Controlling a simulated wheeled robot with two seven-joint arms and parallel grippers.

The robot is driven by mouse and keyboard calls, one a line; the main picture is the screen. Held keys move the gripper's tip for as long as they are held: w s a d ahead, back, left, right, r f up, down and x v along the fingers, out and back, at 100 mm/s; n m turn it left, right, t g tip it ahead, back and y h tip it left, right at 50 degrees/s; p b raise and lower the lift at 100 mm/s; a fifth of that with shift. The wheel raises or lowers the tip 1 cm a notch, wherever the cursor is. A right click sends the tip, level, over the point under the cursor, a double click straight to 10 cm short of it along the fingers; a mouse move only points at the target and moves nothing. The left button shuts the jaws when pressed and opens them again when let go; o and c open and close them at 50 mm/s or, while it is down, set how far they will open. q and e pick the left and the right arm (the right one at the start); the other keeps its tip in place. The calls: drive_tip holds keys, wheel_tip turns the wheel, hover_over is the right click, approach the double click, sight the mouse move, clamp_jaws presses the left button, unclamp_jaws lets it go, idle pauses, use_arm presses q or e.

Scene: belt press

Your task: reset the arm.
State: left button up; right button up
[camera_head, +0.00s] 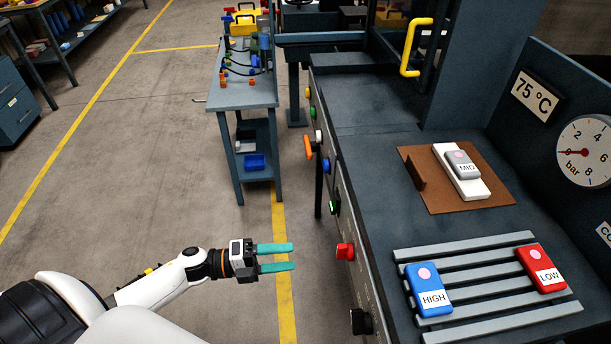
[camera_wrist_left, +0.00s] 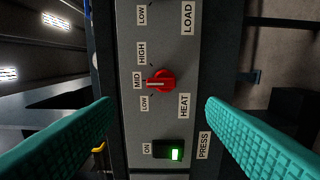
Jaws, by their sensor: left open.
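My left gripper (camera_head: 276,257) has teal fingers and is open and empty. In the head view it stands left of the press's front panel, apart from it, pointing right. In the left wrist view the fingers (camera_wrist_left: 158,140) frame the panel (camera_wrist_left: 185,100) with a gap between them. A red HEAT knob (camera_wrist_left: 160,82) is between LOW, MID and HIGH labels, its white mark toward MID. It also shows in the head view (camera_head: 345,251). A green-lit switch (camera_wrist_left: 168,150) sits beside the ON and PRESS labels. My right gripper is not in view.
A blue HIGH block (camera_head: 429,290) and red LOW block (camera_head: 541,268) lie on a slatted rack (camera_head: 480,282). A grey MID block (camera_head: 464,164) sits on a white piece on a brown plate (camera_head: 420,155). A tool cart (camera_head: 240,95) stands beyond. Floor left of the gripper is clear.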

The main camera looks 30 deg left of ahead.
use_arm(q)
drive_tip(key=shift+f, duration=0.1)
drive_tip(key=a+f+n+t+y, duration=0.2)
drive_tip(key=a+f+n+y, duration=0.15)
drive_tip(key=f+n, duration=0.35)
drive_tip(key=a+f+n+t+y, duration=0.1)
drive_tip(key=a+f+n+y, duration=0.1)
drive_tip(key=f+n+y, duration=0.5)
drive_tip(key=s+a+f+n+g+y, duration=0.1)
drive_tip(key=s+f+n+g+y, duration=0.15)
drive_tip(key=s+f, duration=0.45)
drive_tip(key=s+a+f+n+g+y, duration=0.15)
drive_tip(key=f+n, duration=0.25)
drive_tip(key=f, duration=0.7)
drive_tip(key=s+d+f+n+g, duration=0.3)
drive_tip(key=s+d+f+g, duration=0.1)
drive_tip(key=s, duration=0.7)
drive_tip(key=s+d+f+n+g, duration=0.3)
drive_tip(key=s+f, duration=0.4)
drive_tip(key=s, duration=0.4)
drive_tip(key=shift+s+d+g, duration=0.4)
drive_tip(key=shift+d+g, duration=0.1)
drive_tip(key=shift+d, duration=0.2)
drive_tip(key=shift+r+y, duration=0.1)
drive_tip(key=shift+y, duration=0.15)
drive_tip(key=shift+c, duration=0.3)
